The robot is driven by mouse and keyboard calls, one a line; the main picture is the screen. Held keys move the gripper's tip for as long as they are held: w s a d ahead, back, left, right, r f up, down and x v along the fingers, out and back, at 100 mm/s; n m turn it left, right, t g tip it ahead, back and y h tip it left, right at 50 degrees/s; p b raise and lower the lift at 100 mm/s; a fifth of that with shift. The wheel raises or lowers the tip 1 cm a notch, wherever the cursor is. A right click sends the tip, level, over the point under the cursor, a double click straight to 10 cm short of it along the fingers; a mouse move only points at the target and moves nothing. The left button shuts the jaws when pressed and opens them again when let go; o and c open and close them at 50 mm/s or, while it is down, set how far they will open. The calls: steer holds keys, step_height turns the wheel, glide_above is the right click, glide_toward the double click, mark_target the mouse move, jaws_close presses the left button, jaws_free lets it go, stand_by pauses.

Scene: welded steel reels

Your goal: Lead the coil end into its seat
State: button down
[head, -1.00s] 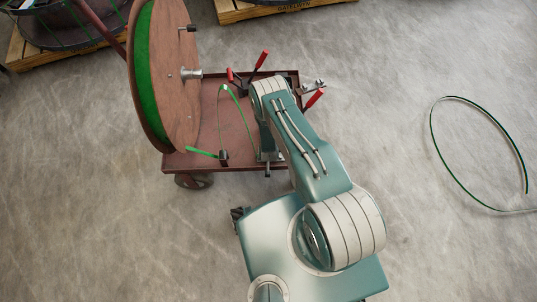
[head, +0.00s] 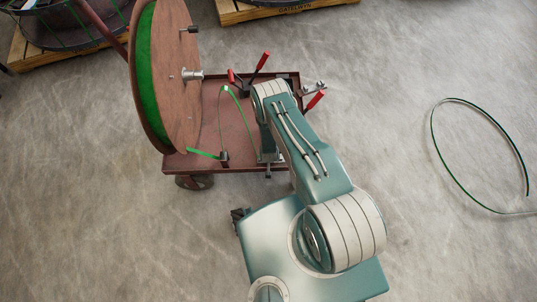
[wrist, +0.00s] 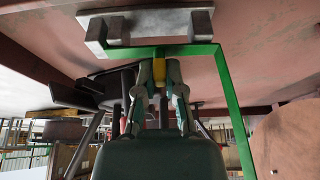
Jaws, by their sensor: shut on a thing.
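The green coil end (wrist: 175,51) crosses the upper middle of the wrist view as a flat band and bends down along the right. My gripper (wrist: 159,72) is shut on it from below, with a small yellow piece between the fingertips. In the head view, the green strap (head: 224,120) arches up from the cart and runs down toward my arm's end. My arm hides most of the gripper there.
A large brown reel (head: 180,105) wound with green strap stands on the left of the rust-red cart (head: 185,162). Red-handled clamps (head: 262,61) rise at the cart's far side. A loose strap loop (head: 434,135) lies on the otherwise clear floor at right.

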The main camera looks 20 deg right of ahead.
step_height(320, 180, up, 10)
steer(key=shift+f, duration=0.1)
stand_by(0.4)
stand_by(0.4)
steer(key=shift+f, duration=4.8)
steer(key=shift+f, duration=0.15)
steer(key=c, duration=0.7)
jaws_free()
steer(key=shift+c, duration=0.2)
